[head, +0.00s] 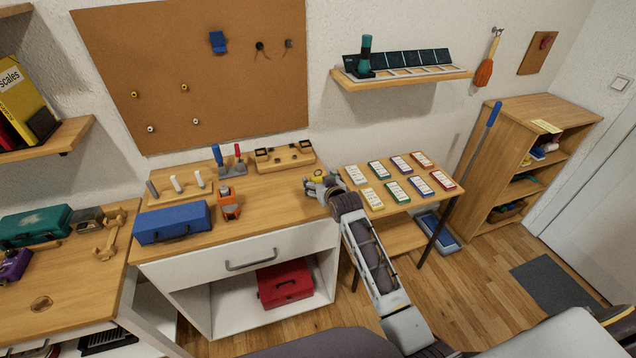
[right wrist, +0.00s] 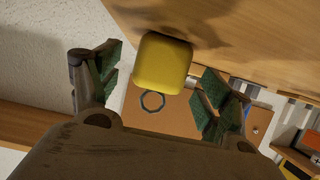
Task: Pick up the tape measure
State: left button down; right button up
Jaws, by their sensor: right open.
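The tape measure looks like a yellow rounded block (right wrist: 163,63) in the right wrist view. In the head view a small patch of yellow (head: 319,174) shows at my right gripper, at the workbench's right end. My right gripper (head: 318,188) is there with its arm reaching up from below. In the right wrist view the green-padded fingers of this gripper (right wrist: 158,92) are spread apart. The yellow block lies between and just beyond them, with a gap on each side. Its underside is hidden. My left gripper is not in view.
The workbench (head: 270,213) also bears a blue toolbox (head: 172,222), an orange tool (head: 229,205), a peg rack (head: 178,188) and a wooden holder (head: 285,157). A small table (head: 352,184) with several cards stands close on the right. Bare bench top lies left of the gripper.

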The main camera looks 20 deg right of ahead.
jog(key=shift+x, duration=1.15)
jog(key=c, duration=1.2)
